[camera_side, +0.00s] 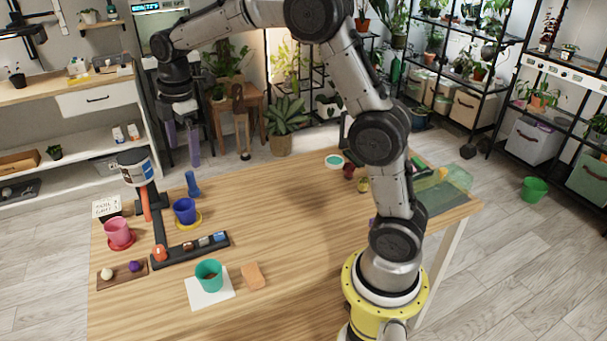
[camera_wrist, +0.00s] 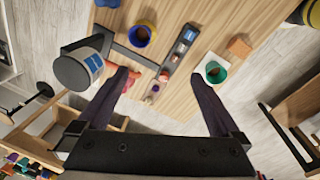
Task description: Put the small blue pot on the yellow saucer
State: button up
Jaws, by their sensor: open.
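The small blue pot (camera_side: 185,208) stands upright on the yellow saucer (camera_side: 190,223), on the left part of the wooden table. The saucer's yellow edge shows around the pot's base. The blue pot also shows in the wrist view (camera_wrist: 139,38), at the top, beyond my fingers. My gripper (camera_side: 183,156) is open and empty, raised well above the table, behind the pot in the side view. In the wrist view my two dark fingers (camera_wrist: 161,75) are spread wide with nothing between them.
A dark stand (camera_side: 158,225) with a grey canister (camera_side: 136,167) rises left of the pot. A pink pot (camera_side: 118,232), a blue cylinder (camera_side: 192,184), a teal pot (camera_side: 208,273) on white paper and an orange block (camera_side: 253,275) are nearby. The table's middle is clear.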

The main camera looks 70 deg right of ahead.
jog(key=s+a+r+m+t, duration=0.2)
jog(key=s+r+m, duration=0.15)
jog(key=s, duration=0.75)
jog(key=s+a+r+m+t, duration=0.1)
jog(key=s+a+r+m, duration=0.3)
jog(key=s, duration=0.6)
jog(key=s+f+m+t, duration=0.1)
jog(key=s+f+m, duration=0.3)
jog(key=s, duration=0.5)
jog(key=shift+s+d+f+m, duration=0.15)
jog(key=shift+d+f+m, duration=0.25)
jog(key=shift+m, duration=0.55)
jog(key=shift+r, duration=0.1)
jog(key=shift+c, duration=0.3)
